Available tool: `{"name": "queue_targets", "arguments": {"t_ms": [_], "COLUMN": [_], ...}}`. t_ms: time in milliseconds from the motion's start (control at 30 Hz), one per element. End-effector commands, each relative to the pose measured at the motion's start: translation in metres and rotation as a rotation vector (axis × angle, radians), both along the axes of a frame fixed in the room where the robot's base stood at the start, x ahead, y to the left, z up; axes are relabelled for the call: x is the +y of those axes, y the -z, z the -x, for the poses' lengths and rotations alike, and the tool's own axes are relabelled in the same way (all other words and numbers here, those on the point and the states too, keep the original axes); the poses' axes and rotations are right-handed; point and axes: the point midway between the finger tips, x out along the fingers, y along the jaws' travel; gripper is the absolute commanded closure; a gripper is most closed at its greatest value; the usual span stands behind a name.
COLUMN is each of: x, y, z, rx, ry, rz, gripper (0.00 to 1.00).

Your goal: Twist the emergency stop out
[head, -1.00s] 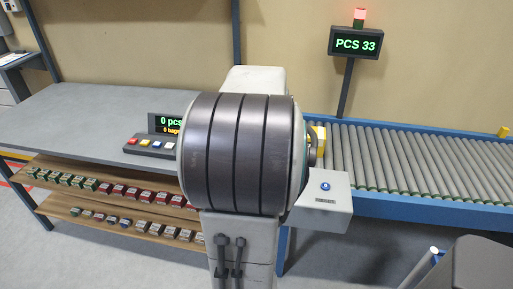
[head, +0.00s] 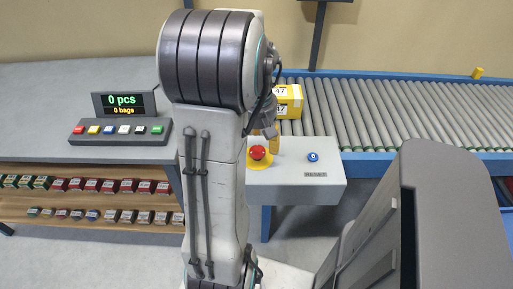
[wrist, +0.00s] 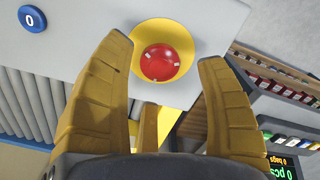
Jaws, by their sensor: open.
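The emergency stop is a red mushroom button (head: 258,152) on a yellow round base, on top of a light grey box (head: 318,170). In the wrist view the red button (wrist: 160,62) sits at the upper middle, inside its yellow ring. My gripper (wrist: 165,80) is open, with yellow fingers to the left and right of the button and a third finger below it in the picture. The fingers look apart from the button; the exact gap is hard to judge. In the head view my arm hides most of the gripper.
A blue button (head: 313,157) marked 0 sits on the same box. A roller conveyor (head: 400,110) runs behind it, with yellow parcels (head: 288,98) near its left end. A button panel with a display (head: 124,105) stands on the grey table at left, above shelves of small boxes.

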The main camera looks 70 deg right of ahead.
Motion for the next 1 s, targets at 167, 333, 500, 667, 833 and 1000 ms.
{"name": "queue_targets", "arguments": {"t_ms": [167, 333, 500, 667, 833, 1000], "x": [0.000, 0.000, 0.000, 0.000, 0.000, 0.000], "y": [0.016, 0.022, 0.023, 0.023, 0.023, 0.023], "z": [0.000, 0.000, 0.000, 0.000, 0.000, 0.000], "rx": [0.000, 0.000, 0.000, 0.000, 0.000, 0.000], "ry": [0.000, 0.000, 0.000, 0.000, 0.000, 0.000], "rz": [-0.001, 0.000, 0.001, 0.001, 0.001, 0.001], "gripper": [0.33, 0.33, 0.33, 0.34, 0.49, 0.64]}}
